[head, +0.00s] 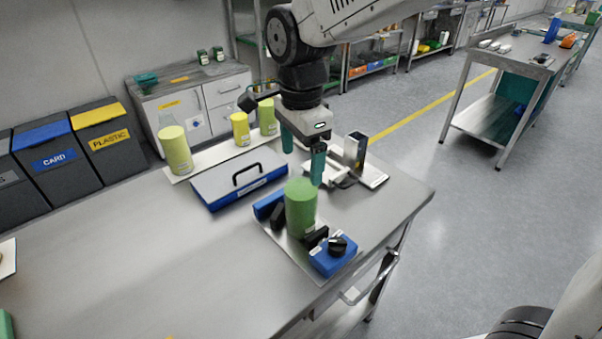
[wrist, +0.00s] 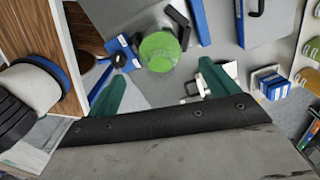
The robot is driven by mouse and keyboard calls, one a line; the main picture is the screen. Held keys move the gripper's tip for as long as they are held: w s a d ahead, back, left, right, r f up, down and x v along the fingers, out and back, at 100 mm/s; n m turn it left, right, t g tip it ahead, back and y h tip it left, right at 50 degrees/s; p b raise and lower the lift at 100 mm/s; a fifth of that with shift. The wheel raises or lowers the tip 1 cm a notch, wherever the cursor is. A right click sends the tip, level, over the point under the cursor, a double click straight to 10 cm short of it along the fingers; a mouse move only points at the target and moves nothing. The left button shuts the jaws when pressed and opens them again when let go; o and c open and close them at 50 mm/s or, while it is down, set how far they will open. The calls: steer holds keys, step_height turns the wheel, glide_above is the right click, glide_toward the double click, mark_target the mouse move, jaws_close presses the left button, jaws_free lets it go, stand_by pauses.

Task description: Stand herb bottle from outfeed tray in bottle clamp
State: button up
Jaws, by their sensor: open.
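A green bottle (head: 300,208) stands upright in the bottle clamp (head: 333,259), between its black jaws, near the table's front edge. In the wrist view the round green top of the bottle (wrist: 160,51) shows beyond my fingers, with blue and black clamp parts beside it. My gripper (head: 302,168) has green fingers. It is open and empty, pointing down just behind the bottle and apart from it. The outfeed tray (head: 205,157) at the back of the table holds yellow-green bottles (head: 174,150), one at its left end and two at its right. I cannot read their labels.
A blue-sided case (head: 240,180) with a black handle lies between tray and clamp. A metal fixture with an upright post (head: 354,150) stands right of my gripper. The left of the table (head: 120,260) is mostly clear. Bins and a cabinet stand behind.

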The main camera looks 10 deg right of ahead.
step_height(320, 180, up, 6)
steer(key=shift+s+d+r, duration=0.1)
steer(key=shift+d, duration=0.2)
steer(key=s+d+f+n+t, duration=0.1)
steer(key=s+d+f+n, duration=0.2)
steer(key=s+d+n, duration=1)
steer(key=s+d, duration=0.6)
steer(key=d, duration=0.1)
steer(key=shift+s+f, duration=0.15)
steer(key=shift+d, duration=0.1)
stand_by(1.0)
